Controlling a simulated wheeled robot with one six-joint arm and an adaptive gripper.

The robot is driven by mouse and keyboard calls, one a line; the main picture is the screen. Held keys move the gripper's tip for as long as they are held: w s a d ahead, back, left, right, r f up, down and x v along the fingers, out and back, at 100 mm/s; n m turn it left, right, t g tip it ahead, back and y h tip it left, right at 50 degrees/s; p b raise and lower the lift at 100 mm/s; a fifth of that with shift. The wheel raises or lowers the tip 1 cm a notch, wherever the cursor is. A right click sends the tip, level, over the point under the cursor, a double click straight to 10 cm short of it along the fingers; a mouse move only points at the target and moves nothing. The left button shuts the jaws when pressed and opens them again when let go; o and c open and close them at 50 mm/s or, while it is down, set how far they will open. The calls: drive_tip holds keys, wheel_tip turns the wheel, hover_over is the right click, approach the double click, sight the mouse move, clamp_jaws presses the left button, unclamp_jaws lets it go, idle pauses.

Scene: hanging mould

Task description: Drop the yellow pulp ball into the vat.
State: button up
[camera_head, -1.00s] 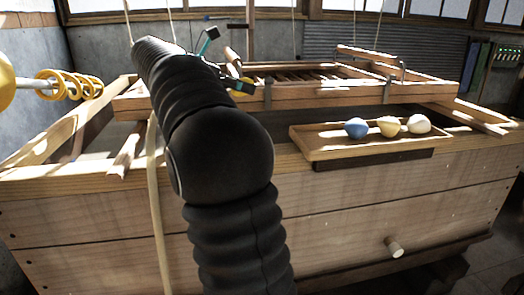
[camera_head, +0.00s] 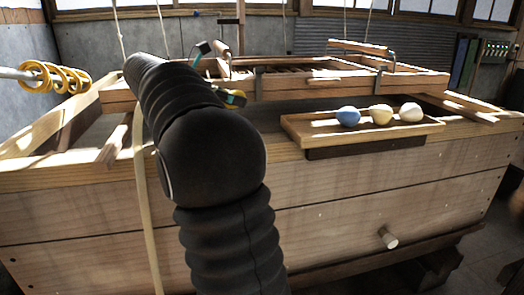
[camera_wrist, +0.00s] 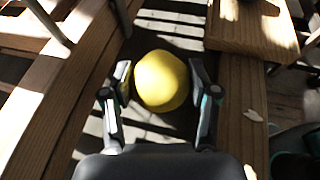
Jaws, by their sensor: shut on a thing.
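The yellow pulp ball (camera_wrist: 160,80) sits between the two fingers of my gripper (camera_wrist: 160,95) in the wrist view, which is shut on it. In the wrist view, dark space with light stripes lies beneath the ball, between a wooden beam at left and a wooden rim at right. I cannot tell the ball's exact height.
A wooden tray (camera_head: 295,127) on the vat's front rim holds a blue ball (camera_head: 348,117), a pale yellow ball (camera_head: 381,114) and an off-white ball (camera_head: 411,112). A slatted wooden frame (camera_head: 290,90) lies across the vat.

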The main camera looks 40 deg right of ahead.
drive_tip(key=o, duration=1.3)
drive_tip(key=v, duration=1.2)
drive_tip(key=shift+s, duration=0.1)
idle(0.6)
